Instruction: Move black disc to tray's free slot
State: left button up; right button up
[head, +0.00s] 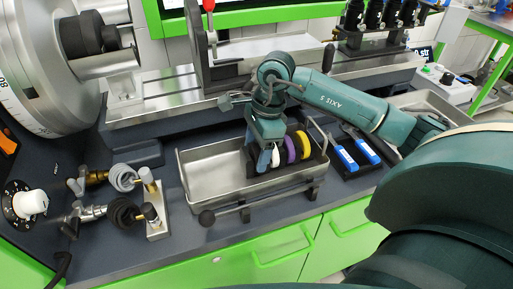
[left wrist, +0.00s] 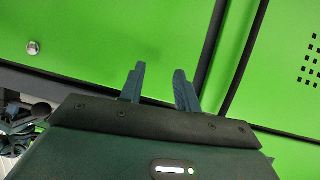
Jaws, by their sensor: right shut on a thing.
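A steel tray (head: 212,191) stands on the bench. A dark slotted holder with upright discs is at its right end: a purple disc (head: 290,149), a yellow disc (head: 302,145) and a white piece (head: 275,156) beside my right gripper. My right gripper (head: 262,158) points down into the tray at the left of these discs, shut on a dark thing that looks like the black disc, mostly hidden by the fingers. The free slot cannot be made out. My left gripper (left wrist: 160,88) is open and empty in the left wrist view, in front of green cabinet doors.
Blue-handled tools (head: 357,155) lie in a black tray to the right. Valves with hoses (head: 122,190) stand at left. A machine bed (head: 165,112) lies behind. The steel tray's left part is empty.

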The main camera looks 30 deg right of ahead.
jog(key=o, duration=0.9)
jog(key=shift+o, duration=0.3)
jog(key=shift+o, duration=0.9)
jog(key=shift+r, duration=0.15)
jog(key=shift+r+p, duration=2.35)
jog(key=shift+r, duration=1.3)
